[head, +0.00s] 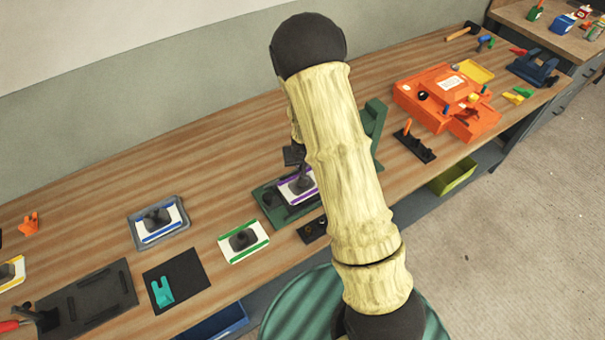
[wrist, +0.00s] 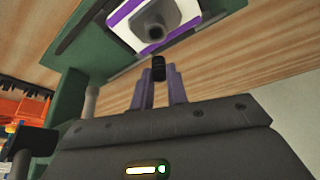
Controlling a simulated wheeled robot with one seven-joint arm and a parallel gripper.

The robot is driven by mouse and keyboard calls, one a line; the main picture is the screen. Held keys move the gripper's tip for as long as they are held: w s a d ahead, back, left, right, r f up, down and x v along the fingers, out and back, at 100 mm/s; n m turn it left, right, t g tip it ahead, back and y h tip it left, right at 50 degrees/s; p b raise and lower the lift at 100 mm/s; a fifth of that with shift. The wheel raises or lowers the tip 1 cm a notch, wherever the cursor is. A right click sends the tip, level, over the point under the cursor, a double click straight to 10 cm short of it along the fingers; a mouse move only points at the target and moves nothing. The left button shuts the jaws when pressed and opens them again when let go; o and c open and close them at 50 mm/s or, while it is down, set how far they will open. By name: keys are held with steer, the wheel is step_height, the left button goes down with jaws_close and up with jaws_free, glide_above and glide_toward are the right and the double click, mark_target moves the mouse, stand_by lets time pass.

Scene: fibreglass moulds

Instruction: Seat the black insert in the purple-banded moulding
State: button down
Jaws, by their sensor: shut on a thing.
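The purple-banded moulding (head: 309,196) is a white plate with purple edge bands and a dark grey raised boss, lying in a green fixture (head: 268,207). In the wrist view the moulding (wrist: 119,20) shows its boss with a dark round hole. My gripper (wrist: 160,86) is shut on the black insert (wrist: 158,67), a small ribbed cylinder between the fingertips. The insert points toward the boss and appears apart from it, just short of the hole in the picture. In the head view my arm covers part of the fixture, and the insert cannot be made out.
A green-banded moulding (head: 236,253) and a blue-banded one in a grey tray (head: 180,238) lie to the left. A black strip (head: 309,232) lies in front of the fixture. An orange case (head: 425,98) and a black holder (head: 414,146) stand to the right. Bare bench lies behind.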

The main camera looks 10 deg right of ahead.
steer(key=shift+a+f, duration=0.15)
steer(key=shift+f, duration=0.75)
steer(key=shift+s, duration=0.1)
steer(key=shift+f, duration=0.25)
steer(key=shift+s+f+p, duration=0.1)
steer(key=shift+f+p, duration=0.55)
steer(key=shift+f, duration=1.2)
steer(key=shift+f, duration=0.1)
steer(key=c, duration=1.4)
jaws_free()
steer(key=shift+s, duration=0.1)
